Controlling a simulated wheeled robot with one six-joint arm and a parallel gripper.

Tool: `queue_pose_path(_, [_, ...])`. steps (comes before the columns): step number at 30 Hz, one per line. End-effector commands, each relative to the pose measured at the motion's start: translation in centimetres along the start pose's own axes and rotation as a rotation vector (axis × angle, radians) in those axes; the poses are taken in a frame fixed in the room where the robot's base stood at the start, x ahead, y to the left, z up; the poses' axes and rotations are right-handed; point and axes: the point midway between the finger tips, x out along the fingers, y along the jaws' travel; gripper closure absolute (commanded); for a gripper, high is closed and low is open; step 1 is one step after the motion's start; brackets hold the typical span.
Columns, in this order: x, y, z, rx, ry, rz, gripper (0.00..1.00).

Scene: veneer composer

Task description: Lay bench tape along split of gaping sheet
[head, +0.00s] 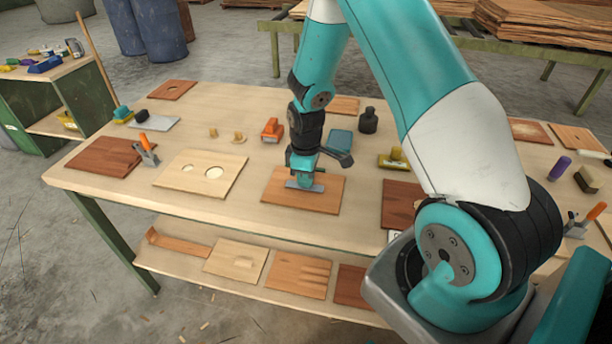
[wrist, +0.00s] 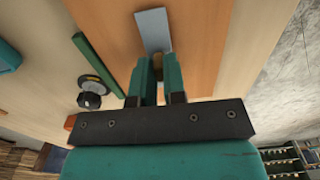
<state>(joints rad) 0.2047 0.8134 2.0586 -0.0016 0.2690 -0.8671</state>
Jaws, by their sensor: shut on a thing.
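My gripper (head: 304,177) points down over a reddish-brown veneer sheet (head: 325,199) near the middle of the bench. In the wrist view my gripper's two green fingers (wrist: 159,62) meet at the near end of the strip (wrist: 153,30), and the sheet (wrist: 198,45) is below. I cannot tell if the strip is the bench tape or if it touches the sheet. No split shows clearly; gripper and strip cover part of the sheet.
A pale sheet with two holes (head: 190,181) lies to the left, a dark sheet (head: 397,205) to the right. An orange block (head: 272,131), a black bottle (head: 368,121) and a yellow-based tool (head: 393,162) stand behind. More sheets lie on the lower shelf (head: 185,262).

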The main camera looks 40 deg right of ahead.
Motion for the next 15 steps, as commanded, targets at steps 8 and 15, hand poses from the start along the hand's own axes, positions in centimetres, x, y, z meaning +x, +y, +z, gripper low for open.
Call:
queue_pose_path(8, [0.39,0.01,-0.01,0.0,0.0,0.0,1.0])
queue_pose_path(15, [0.43,0.01,-0.01,0.0,0.0,0.0,0.59])
